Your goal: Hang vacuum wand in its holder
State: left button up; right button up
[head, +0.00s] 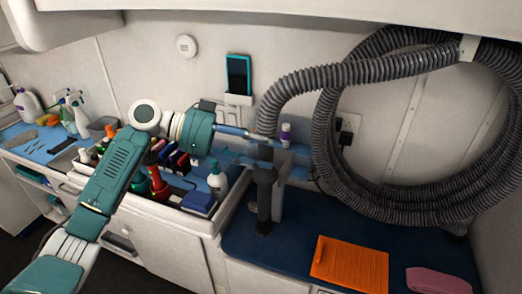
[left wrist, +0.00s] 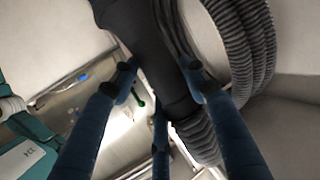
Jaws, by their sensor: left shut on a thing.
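The vacuum wand (head: 264,205) is a dark tube at the lower end of the ribbed grey hose (head: 300,82). It stands roughly upright over the blue counter in the head view, its lower end at or close to the surface. My left gripper (head: 283,158) reaches in from the left with its blue fingers around the wand's upper part and is shut on it. In the left wrist view the dark wand (left wrist: 150,40) runs between the fingers. A grey upright piece (head: 280,195) beside the wand may be the holder; the wand partly hides it. My right gripper is not in view.
The hose hangs in large coils on the right wall.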

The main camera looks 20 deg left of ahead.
pick_arm(q)
jog(key=w+b, duration=0.1)
jog(key=w, duration=0.6)
jog(key=shift+w+d, duration=0.15)
jog(key=shift+w, duration=0.05)
jog(key=shift+r+b, duration=0.25)
jog(key=shift+b, duration=0.1)
dwell(0.9)
jog(key=shift+f, duration=0.2)
jog(key=shift+f+b, duration=0.45)
jog(key=shift+b, duration=0.2)
